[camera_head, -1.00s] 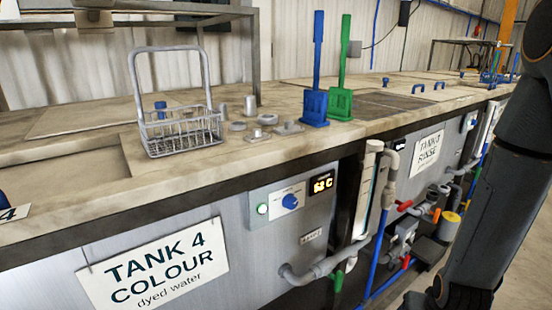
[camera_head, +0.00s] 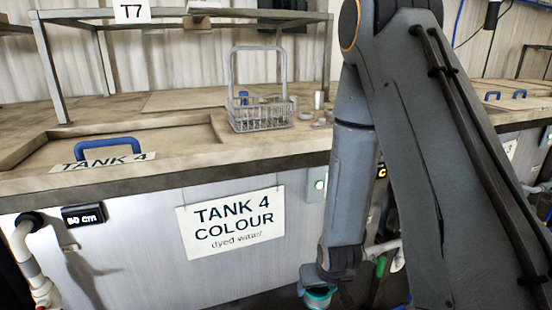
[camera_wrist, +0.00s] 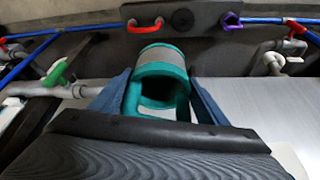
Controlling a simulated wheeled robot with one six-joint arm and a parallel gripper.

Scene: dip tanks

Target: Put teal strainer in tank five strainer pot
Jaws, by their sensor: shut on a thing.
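The teal strainer (camera_wrist: 160,68), with a grey band round its body and a teal handle loop, is between the two fingers of my gripper (camera_wrist: 157,102) in the wrist view. My gripper is shut on its handle part. In the head view the teal strainer (camera_head: 319,298) shows small at the bottom edge, below my gripper (camera_head: 318,280), in front of the tank 4 cabinet and lower than the counter. My arm hides part of the counter to the right. Tank five and its strainer pot cannot be made out in either view.
The tank 4 cabinet (camera_head: 130,240) stands to the left, with a blue-handled lid (camera_head: 110,146) in its top. A wire basket (camera_head: 260,116) stands on the counter behind. Pipes (camera_wrist: 65,90) and a green valve handle (camera_wrist: 58,73) lie close to the strainer in the wrist view.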

